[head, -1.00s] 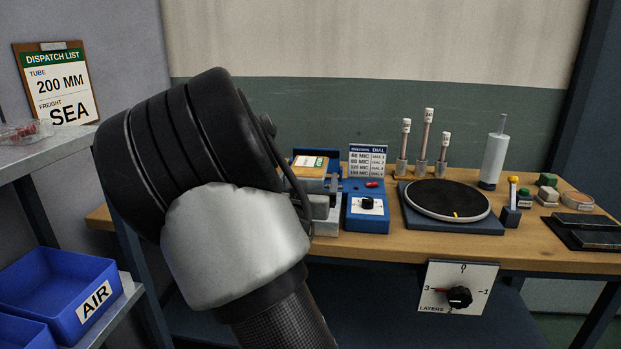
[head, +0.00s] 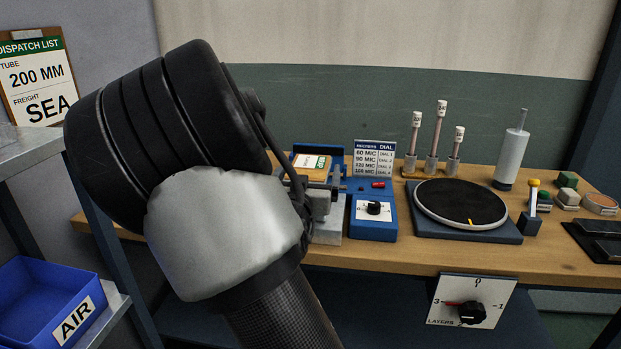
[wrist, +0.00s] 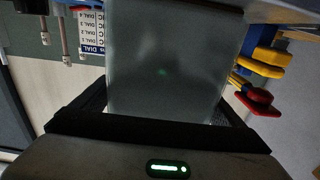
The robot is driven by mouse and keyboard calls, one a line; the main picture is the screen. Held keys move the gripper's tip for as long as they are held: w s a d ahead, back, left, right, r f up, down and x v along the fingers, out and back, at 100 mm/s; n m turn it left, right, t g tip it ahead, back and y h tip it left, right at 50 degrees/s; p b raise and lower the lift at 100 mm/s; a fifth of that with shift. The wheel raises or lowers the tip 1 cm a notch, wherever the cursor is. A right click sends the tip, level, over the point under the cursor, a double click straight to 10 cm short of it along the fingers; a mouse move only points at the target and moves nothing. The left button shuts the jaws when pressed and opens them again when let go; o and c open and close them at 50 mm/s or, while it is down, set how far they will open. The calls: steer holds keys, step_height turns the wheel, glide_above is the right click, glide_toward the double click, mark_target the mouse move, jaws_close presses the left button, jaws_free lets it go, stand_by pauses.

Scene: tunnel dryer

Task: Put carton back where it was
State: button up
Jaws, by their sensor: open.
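A small tan box with a white and green label (head: 312,162), which looks like the carton, sits in the blue-framed fixture (head: 334,155) on the bench, just beyond my wrist in the head view. My arm hides part of the fixture. My gripper (wrist: 165,108) is open in the wrist view. A large, plain grey surface (wrist: 170,60) fills the space between its dark fingers; I cannot tell what it belongs to or whether the fingers touch it. In the head view the fingertips are mostly hidden behind my wrist.
A blue dial box (head: 373,215) and dial chart (head: 375,160) stand right of the fixture. Further right are a black turntable (head: 460,203), upright rods (head: 436,138) and a white cylinder (head: 511,157). A blue AIR bin (head: 45,295) is at lower left; a dispatch list (head: 35,78) hangs above.

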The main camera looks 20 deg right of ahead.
steer(key=shift+w+d, duration=0.2)
steer(key=shift+w, duration=0.05)
steer(key=shift+s+a, duration=0.1)
steer(key=c, duration=1.8)
steer(key=shift+r, duration=0.1)
steer(key=shift+c, duration=1)
step_height(320, 180, up, 10)
steer(key=p, duration=0.4)
